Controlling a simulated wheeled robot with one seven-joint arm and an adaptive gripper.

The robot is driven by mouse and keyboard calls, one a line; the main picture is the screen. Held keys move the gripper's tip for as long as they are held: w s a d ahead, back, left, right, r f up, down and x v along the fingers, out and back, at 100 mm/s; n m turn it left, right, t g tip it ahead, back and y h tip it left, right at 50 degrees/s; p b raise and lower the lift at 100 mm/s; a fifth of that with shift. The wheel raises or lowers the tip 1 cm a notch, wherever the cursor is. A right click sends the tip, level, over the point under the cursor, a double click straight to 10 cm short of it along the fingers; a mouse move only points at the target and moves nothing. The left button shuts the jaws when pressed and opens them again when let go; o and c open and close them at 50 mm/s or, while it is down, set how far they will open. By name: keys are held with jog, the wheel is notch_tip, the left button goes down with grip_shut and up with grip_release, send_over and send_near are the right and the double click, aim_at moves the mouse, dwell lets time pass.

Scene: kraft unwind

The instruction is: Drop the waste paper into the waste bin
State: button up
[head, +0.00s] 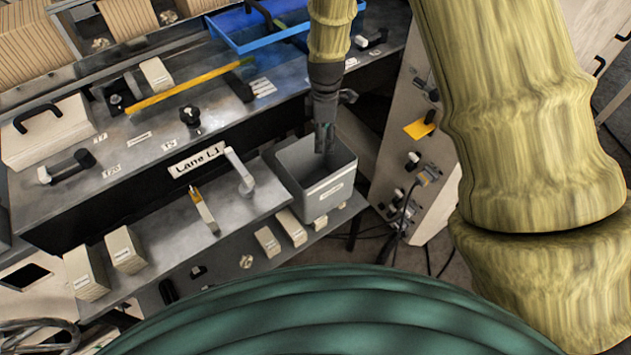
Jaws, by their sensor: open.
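A grey open-topped bin (325,197) with a small pale label on its front stands at the right end of the Lane L1 bench. My gripper (324,142) points down over the bin's opening, its fingertips overlapping the interior in the head view. It is open, and I see no paper between its fingers. The near wall hides part of the bin's floor, and no paper is clear inside. A small crumpled pale lump (246,261) shows on the lower front ledge; I cannot tell whether it is waste paper.
A blue tray (262,36) lies behind the bin. A yellow bar (190,88) crosses the bench top at left. Small pale boxes (125,250) stand on the lower ledge. A grey panel cabinet (420,150) with knobs and cables stands close right.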

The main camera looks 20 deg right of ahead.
notch_tip(320, 180, up, 10)
dwell(0.5)
dwell(0.4)
